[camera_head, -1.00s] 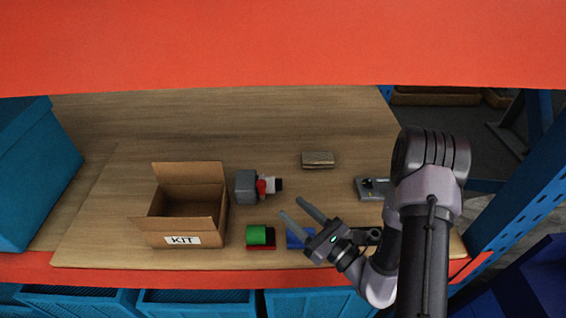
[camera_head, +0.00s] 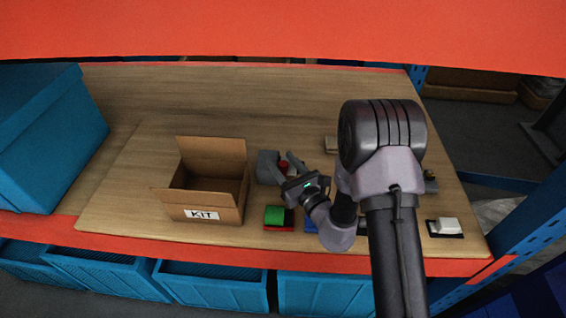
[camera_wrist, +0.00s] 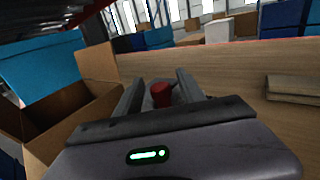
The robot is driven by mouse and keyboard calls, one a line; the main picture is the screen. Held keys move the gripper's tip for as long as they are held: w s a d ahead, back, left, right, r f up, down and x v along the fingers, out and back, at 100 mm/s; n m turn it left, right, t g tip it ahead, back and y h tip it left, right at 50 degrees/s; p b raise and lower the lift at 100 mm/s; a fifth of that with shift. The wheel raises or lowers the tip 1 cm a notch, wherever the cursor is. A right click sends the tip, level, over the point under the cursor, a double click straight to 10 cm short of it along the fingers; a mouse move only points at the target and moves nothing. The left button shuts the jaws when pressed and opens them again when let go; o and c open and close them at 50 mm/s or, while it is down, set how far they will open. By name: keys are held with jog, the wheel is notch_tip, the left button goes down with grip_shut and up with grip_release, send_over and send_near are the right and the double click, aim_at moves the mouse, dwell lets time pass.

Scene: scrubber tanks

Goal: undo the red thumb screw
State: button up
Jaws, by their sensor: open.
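The red thumb screw (camera_head: 283,164) shows as a small red spot at the right side of a grey block (camera_head: 267,168). In the wrist view the red screw (camera_wrist: 161,94) stands between my two fingers, with grey behind it. My gripper (camera_head: 284,170) is open, its fingers pointing at the block from the right and front. In the wrist view my gripper (camera_wrist: 160,88) has a finger on either side of the screw. I cannot tell whether either finger touches it. My fingers partly hide the block and its right end.
An open cardboard box marked KIT (camera_head: 208,186) stands left of the block. A green piece on a red base (camera_head: 275,216) lies in front. A tan block (camera_head: 331,144) lies behind my arm. A white piece on a black base (camera_head: 444,227) is at the right.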

jog(key=shift+c, duration=0.3)
grip_shut()
jog(key=shift+w+n+g+y, duration=0.1)
jog(key=shift+n+g+y, duration=0.2)
jog(key=shift+n+y, duration=0.15)
jog(key=n+g+y+b, duration=0.1)
jog(key=n+g+y, duration=0.1)
jog(key=shift+f+y, duration=0.1)
jog(key=shift+y, duration=0.25)
jog(key=n+g+y+b, duration=0.2)
jog(key=g, duration=0.2)
jog(key=n+g+y+b, duration=0.2)
jog(key=n+g, duration=0.1)
jog(key=shift+f+n+g, duration=0.15)
jog(key=shift+n+g, duration=0.1)
jog(key=shift+g, duration=0.15)
jog(key=n+g+b, duration=0.4)
jog(key=g, duration=0.2)
jog(key=shift+y, duration=0.3)
jog(key=shift+n+g+h+b, duration=0.6)
jog(key=shift+n+g+b, duration=0.9)
jog(key=shift+g, duration=1)
jog(key=shift+r+n+g, duration=0.3)
